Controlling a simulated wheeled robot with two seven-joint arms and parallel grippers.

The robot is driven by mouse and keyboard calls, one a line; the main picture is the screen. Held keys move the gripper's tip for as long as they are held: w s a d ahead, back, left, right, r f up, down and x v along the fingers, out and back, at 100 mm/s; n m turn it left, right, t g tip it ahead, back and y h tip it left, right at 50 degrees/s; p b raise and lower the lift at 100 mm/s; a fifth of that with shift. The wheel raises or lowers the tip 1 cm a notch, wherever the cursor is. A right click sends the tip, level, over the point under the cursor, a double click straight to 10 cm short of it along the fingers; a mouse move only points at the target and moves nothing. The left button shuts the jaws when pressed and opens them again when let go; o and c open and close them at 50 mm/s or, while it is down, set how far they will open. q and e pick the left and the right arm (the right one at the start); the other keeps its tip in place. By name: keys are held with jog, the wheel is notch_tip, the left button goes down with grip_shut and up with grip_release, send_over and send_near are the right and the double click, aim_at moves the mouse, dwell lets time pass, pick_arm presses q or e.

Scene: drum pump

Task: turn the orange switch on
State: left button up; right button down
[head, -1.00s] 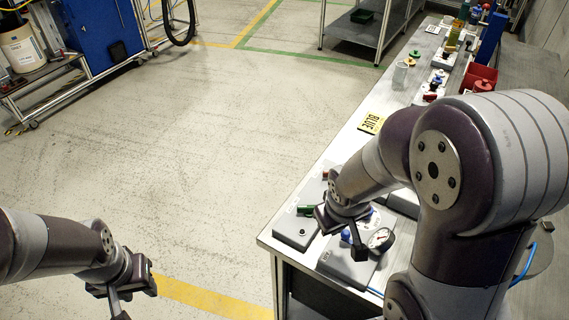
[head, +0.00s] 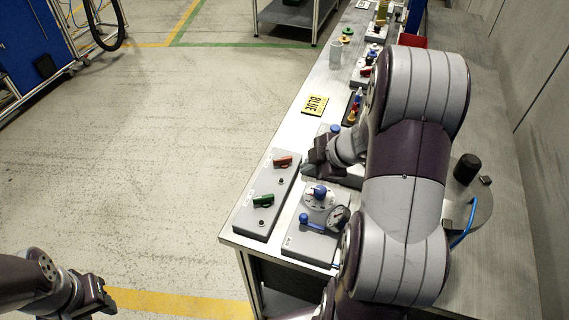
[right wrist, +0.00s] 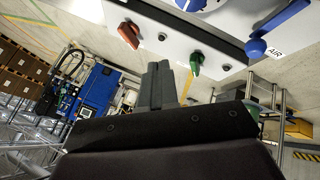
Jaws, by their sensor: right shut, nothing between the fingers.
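The orange switch (head: 283,161) is a small orange-red lever on the far part of a grey panel box (head: 262,190) at the bench's left edge. A green switch (head: 264,200) sits nearer on the same box. In the right wrist view the orange switch (right wrist: 129,35) and the green switch (right wrist: 196,62) appear above the fingers. My right gripper (head: 309,165) is shut and empty, just right of the orange switch, apart from it. Its shut fingers (right wrist: 158,84) also show in the right wrist view. My left gripper (head: 100,299) is low at the left, off the bench; its finger opening is unclear.
A grey box with a white dial (head: 319,196), a blue lever (head: 312,222) and a gauge (head: 338,217) stands right of the panel. A yellow BLUE sign (head: 315,104) lies farther along the bench. Floor left of the bench is clear.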

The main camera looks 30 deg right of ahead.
aim_at(281, 181)
jog(key=b+x, duration=0.3)
jog(key=x, duration=0.7)
jog(key=shift+a+f, duration=0.1)
jog(key=shift+f, duration=0.25)
jog(key=w, duration=0.2)
jog(key=w+d, duration=0.1)
jog(key=shift+w+r+p, duration=0.1)
jog(key=shift+r+p, duration=0.3)
jog(key=shift+w+f, duration=0.15)
jog(key=shift+w, duration=0.35)
jog(key=shift+s, duration=0.15)
